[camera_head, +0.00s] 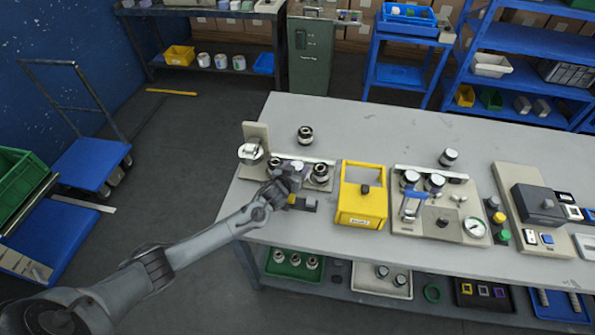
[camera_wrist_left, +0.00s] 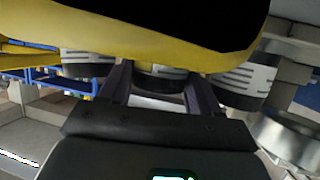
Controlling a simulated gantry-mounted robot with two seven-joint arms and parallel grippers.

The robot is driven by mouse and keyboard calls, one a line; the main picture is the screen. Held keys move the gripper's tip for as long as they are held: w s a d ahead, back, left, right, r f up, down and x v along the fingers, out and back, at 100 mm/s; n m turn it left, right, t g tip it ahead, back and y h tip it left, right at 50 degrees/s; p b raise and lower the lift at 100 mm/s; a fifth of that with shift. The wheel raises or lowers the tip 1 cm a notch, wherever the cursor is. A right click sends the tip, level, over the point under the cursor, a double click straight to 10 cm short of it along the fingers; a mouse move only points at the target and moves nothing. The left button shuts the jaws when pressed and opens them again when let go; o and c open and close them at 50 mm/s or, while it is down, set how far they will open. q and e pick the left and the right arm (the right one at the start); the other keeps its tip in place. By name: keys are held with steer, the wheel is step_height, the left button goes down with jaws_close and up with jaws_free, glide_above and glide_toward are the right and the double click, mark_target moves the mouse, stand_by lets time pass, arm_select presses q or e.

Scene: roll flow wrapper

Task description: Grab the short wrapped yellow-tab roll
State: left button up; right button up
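My left gripper (camera_head: 291,180) is over the front of the beige station plate at the table's left end. In the left wrist view its two fingers (camera_wrist_left: 157,95) are apart. A dark and white roll (camera_wrist_left: 160,76) shows between and beyond them; I cannot tell whether they touch it. Black and white rolls stand on the plate, one left (camera_head: 275,163) and one right (camera_head: 320,172) of the gripper. A large yellow and black shape (camera_wrist_left: 150,30) fills the top of the wrist view. I cannot make out which roll carries a yellow tab. My right gripper is not in view.
A yellow box (camera_head: 361,205) stands close right of the gripper. A loose roll (camera_head: 305,135) stands behind the plate. A metal cylinder on an upright stand (camera_head: 250,153) is at the left. A second plate (camera_head: 467,230) with rolls and a gauge lies further right.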

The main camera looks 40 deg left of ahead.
arm_select(q)
steer(key=c, duration=0.8)
steer(key=shift+o, duration=0.2)
steer(key=shift+r, duration=0.15)
